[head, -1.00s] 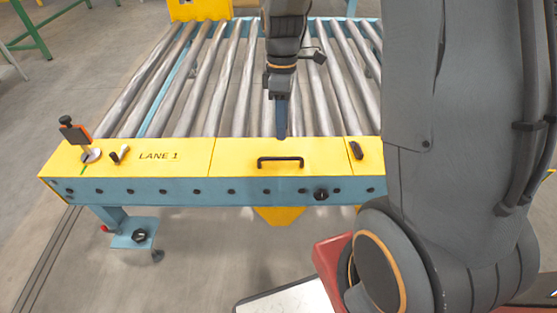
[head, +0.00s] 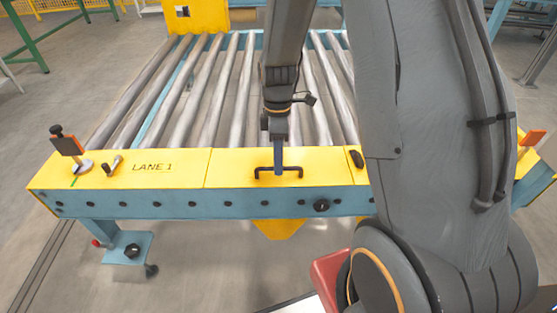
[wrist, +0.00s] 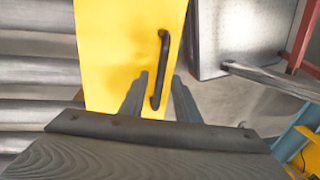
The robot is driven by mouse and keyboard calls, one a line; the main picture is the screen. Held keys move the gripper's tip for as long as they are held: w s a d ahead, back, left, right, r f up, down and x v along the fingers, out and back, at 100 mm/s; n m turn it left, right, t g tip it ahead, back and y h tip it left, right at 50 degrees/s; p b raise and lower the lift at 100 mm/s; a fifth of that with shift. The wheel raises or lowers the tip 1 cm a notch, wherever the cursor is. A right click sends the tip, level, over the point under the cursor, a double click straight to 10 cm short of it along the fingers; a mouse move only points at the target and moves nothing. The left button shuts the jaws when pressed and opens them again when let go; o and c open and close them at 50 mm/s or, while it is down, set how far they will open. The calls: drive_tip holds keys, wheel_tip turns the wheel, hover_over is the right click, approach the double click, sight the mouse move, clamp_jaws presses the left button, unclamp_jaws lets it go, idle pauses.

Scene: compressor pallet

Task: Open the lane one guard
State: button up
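The lane one guard is a yellow panel (head: 232,168) on the conveyor's front edge, beside the "LANE 1" lettering. It lies flat, level with the yellow strip around it. A black bar handle (head: 292,170) stands on it and also shows in the wrist view (wrist: 164,50). My gripper (head: 279,166) reaches down over the handle. In the wrist view my gripper (wrist: 158,78) is open, with one finger on each side of the handle's lower part. I cannot tell whether either finger touches the handle.
Grey rollers (head: 210,95) lie behind the guard. On the yellow strip's left stand an orange-and-black clamp-like part (head: 68,145) and a small black knob (head: 114,164). A black latch-like piece (head: 356,158) sits right of the handle.

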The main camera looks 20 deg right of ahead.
clamp_jaws()
